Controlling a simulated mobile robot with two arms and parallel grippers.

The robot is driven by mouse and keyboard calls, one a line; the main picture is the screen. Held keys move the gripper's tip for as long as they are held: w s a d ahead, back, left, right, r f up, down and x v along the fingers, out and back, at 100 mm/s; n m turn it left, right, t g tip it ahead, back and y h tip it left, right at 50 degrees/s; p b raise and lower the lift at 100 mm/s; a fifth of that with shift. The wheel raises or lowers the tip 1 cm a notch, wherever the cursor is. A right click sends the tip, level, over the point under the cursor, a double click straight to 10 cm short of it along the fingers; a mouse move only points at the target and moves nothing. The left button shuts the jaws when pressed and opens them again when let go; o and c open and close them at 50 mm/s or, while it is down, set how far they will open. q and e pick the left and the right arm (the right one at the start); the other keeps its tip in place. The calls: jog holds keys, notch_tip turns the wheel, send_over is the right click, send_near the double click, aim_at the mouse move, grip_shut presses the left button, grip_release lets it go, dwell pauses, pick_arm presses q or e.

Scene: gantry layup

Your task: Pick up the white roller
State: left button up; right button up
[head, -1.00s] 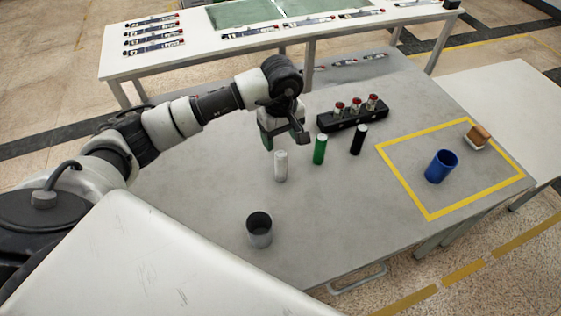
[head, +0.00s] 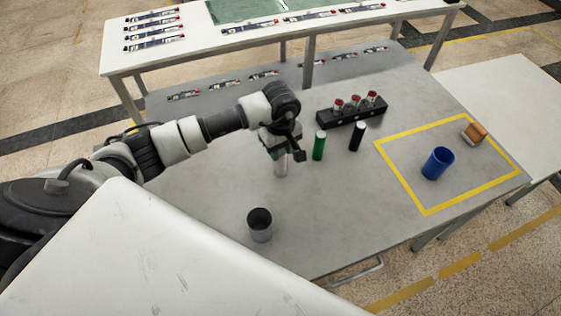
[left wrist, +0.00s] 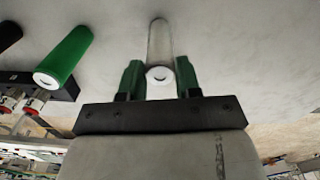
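The white roller (head: 281,169) stands upright on the grey table, its upper part hidden by my left gripper (head: 282,155) in the head view. In the left wrist view, the white roller (left wrist: 160,45) has its white top end between the two green fingers of my left gripper (left wrist: 160,80). The fingers are apart, one on each side of the roller's top, with what looks like a narrow gap. My right gripper is not in view.
A green roller (head: 319,146) and a black roller (head: 357,137) stand right of the white one. Behind them is a black rack (head: 338,116) with red-topped pieces. A dark-mouthed cup (head: 260,226) stands in front. A blue cup (head: 437,164) stands inside the yellow outline.

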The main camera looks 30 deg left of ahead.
pick_arm(q)
grip_shut()
jog(key=shift+r, duration=0.1)
